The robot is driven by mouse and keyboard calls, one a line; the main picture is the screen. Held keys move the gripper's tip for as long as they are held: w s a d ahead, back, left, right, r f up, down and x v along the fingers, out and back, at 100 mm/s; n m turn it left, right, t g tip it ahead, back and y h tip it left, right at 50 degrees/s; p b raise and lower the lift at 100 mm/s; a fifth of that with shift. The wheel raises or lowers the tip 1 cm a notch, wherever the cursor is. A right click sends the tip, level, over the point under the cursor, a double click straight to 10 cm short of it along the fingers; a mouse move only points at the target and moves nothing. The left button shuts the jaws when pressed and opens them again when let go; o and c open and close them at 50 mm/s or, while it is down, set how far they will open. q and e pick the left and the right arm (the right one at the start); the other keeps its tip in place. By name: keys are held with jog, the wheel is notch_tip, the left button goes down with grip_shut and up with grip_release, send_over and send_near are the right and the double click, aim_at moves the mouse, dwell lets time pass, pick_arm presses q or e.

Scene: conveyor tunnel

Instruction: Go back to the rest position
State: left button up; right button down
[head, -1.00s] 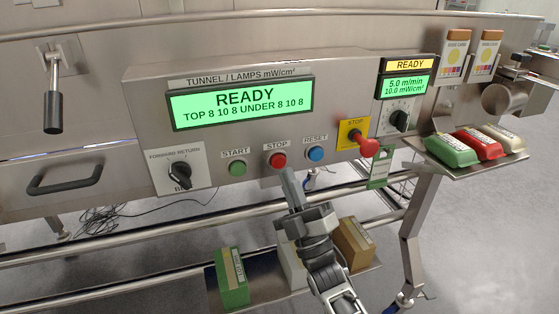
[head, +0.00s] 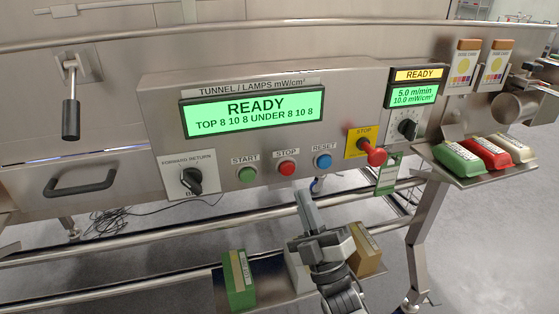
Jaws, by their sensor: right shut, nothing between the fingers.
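My right gripper (head: 306,208) shows in the lower middle of the head view, its fingers shut and empty, pointing up toward the control panel. Its tips are below the red STOP button (head: 287,169) and the blue RESET button (head: 323,161), apart from both. The green START button (head: 247,175) is to their left. The large green display (head: 252,111) reads READY, TOP 8 10 8 UNDER 8 10 8. My left gripper is not in view.
A red emergency stop (head: 376,156) sticks out at the panel's right, with a green tag (head: 388,176) below. A low shelf holds a green box (head: 238,279) and a brown box (head: 367,252). Rails (head: 150,239) cross below the panel. A side tray (head: 480,174) holds coloured packs.

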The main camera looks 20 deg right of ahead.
jog(key=s+a+f+m+g+h+p, duration=0.1)
jog(key=s+a+f+m+g+h, duration=0.1)
jog(key=s+f+m+g, duration=1)
jog(key=s+a+f+g, duration=0.1)
jog(key=s+f+g, duration=0.2)
jog(key=f, duration=0.3)
jog(key=shift+s+a+f+m+g, duration=0.2)
jog(key=shift+s+m+g, duration=0.1)
jog(key=shift+s+g, duration=0.1)
jog(key=shift+a, duration=0.1)
